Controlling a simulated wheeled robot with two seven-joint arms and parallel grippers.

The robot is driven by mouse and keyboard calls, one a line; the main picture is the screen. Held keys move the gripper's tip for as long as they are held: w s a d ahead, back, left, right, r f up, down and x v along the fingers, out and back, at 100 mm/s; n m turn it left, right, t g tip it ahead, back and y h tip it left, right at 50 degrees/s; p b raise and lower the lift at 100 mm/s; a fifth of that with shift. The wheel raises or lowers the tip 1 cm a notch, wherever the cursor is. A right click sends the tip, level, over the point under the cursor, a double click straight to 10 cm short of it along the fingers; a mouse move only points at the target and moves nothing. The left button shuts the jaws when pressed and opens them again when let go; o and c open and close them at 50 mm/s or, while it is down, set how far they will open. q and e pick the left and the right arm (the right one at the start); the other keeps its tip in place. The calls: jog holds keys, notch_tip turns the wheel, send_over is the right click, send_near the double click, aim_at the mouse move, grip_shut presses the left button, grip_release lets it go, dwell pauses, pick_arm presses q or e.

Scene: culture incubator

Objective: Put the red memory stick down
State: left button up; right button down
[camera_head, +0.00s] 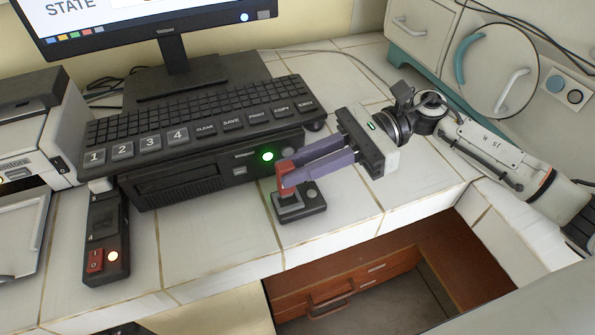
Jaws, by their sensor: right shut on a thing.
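My right gripper (287,177) reaches in from the right with two long purple fingers. It is shut on the red memory stick (285,166), which shows at the fingertips and is partly hidden by them. The stick is roughly upright above a small dark box (316,206) with a light grey socket-like part and a round button. I cannot tell whether the stick's lower end touches the box. My left gripper is not in view.
A black computer unit (180,186) with a lit green button and a large-key keyboard (205,127) stands behind. A black switch strip (106,225) with a red rocker is at the left. White tiles (215,240) are clear in front, up to the counter edge. A monitor (175,55) stands at the back.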

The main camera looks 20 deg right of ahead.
notch_tip(320, 180, down, 2)
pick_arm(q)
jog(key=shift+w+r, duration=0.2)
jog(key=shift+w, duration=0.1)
pick_arm(e)
jog(key=shift+f, duration=0.25)
jog(key=c, duration=1.7)
grip_release()
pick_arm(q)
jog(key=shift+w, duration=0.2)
